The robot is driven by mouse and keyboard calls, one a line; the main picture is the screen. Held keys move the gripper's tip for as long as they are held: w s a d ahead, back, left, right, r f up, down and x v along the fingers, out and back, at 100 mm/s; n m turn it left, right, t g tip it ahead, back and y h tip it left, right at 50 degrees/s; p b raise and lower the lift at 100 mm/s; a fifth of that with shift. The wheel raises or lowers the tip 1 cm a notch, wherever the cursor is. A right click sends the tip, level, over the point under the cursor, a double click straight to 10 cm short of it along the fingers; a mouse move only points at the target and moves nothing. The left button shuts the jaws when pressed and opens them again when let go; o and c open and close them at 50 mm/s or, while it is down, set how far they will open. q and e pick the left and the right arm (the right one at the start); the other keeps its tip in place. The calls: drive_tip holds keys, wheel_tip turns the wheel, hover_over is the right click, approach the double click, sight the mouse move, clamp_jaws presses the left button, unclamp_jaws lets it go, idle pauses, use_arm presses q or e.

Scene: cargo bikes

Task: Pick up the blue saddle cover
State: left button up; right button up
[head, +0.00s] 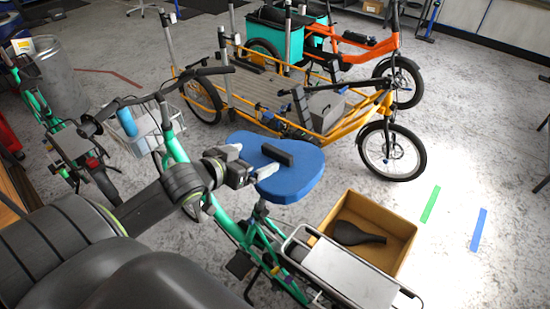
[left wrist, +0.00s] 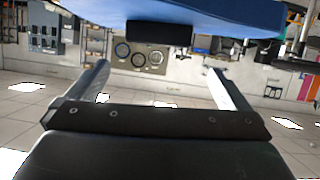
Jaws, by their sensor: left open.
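The blue saddle cover (head: 300,181) sits on the saddle position of the green bike (head: 225,217), with a black block (head: 277,152) standing up on its top. It also shows as a blue band along the top of the left wrist view (left wrist: 225,14), with the black block (left wrist: 160,32) below it in the picture. My left gripper (head: 250,163) is at the cover's left edge, close to the block. Its fingers (left wrist: 157,70) are apart and nothing is held between them; the block appears beyond the fingertips. Contact with the cover cannot be told. My right gripper is not in view.
A cardboard box (head: 400,232) with a black saddle (head: 356,234) stands on the floor behind a rear rack (head: 350,270). A yellow cargo bike (head: 340,128) stands beyond. A wire basket (head: 147,141) holds a blue cylinder. The floor at right is clear except for tape strips.

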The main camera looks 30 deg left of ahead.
sight(278, 149)
use_arm(q)
drive_tip(key=p+x, duration=0.1)
drive_tip(key=x, duration=0.6)
drive_tip(key=shift+w+d+f, duration=0.1)
drive_tip(key=shift+w+f, duration=0.05)
drive_tip(key=shift+w, duration=0.1)
drive_tip(key=shift+w+d+f+p, duration=0.1)
drive_tip(key=shift+w+p, duration=0.35)
drive_tip(key=shift+w, duration=0.05)
drive_tip(key=p+x, duration=0.1)
drive_tip(key=x, duration=0.2)
drive_tip(key=shift+w+d+f, duration=0.1)
drive_tip(key=shift+w+f, duration=0.25)
drive_tip(key=shift+w, duration=0.15)
drive_tip(key=c, duration=0.8)
drive_tip(key=shift+o, duration=0.2)
drive_tip(key=shift+r, duration=0.1)
